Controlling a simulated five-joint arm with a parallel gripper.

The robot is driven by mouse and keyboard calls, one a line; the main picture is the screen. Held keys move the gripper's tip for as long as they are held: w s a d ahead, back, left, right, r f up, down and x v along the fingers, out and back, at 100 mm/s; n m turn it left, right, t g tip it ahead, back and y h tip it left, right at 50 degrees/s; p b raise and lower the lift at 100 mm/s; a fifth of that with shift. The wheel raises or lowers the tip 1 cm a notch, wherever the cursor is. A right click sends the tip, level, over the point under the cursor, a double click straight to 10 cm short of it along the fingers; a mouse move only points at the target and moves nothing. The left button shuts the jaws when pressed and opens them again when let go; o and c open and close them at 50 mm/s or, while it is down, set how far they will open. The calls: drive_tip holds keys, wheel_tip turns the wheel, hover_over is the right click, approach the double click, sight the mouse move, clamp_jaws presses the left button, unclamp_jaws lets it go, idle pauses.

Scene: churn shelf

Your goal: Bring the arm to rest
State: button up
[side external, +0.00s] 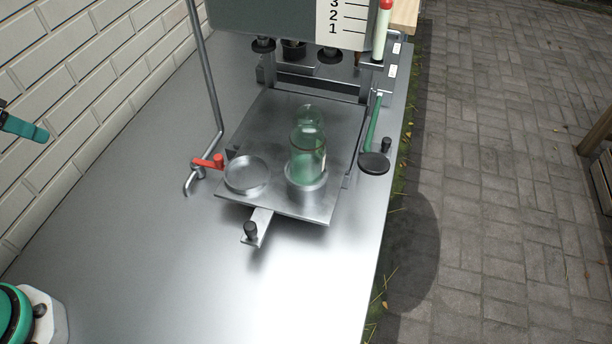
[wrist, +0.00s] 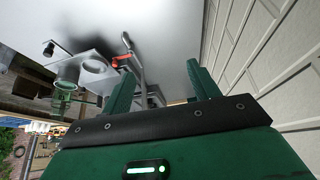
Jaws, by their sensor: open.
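My gripper (wrist: 162,84) shows in the wrist view with its two green fingers apart and nothing between them. In the side view, a teal tip of my gripper (side external: 24,128) shows at the left edge, in front of the brick wall. It is well clear of the metal bench (side external: 150,225) and the fixture on it. The rest of my arm is mostly outside the side view.
A green glass bottle (side external: 307,155) stands upright in a ring on the metal plate (side external: 268,195). A shallow round dish (side external: 246,173) sits beside it. A red-handled tap (side external: 208,162) is left of the plate.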

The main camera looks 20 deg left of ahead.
drive_tip(key=shift+s+a+f, duration=0.4)
drive_tip(key=shift+s+f, duration=0.3)
drive_tip(key=shift+f, duration=0.05)
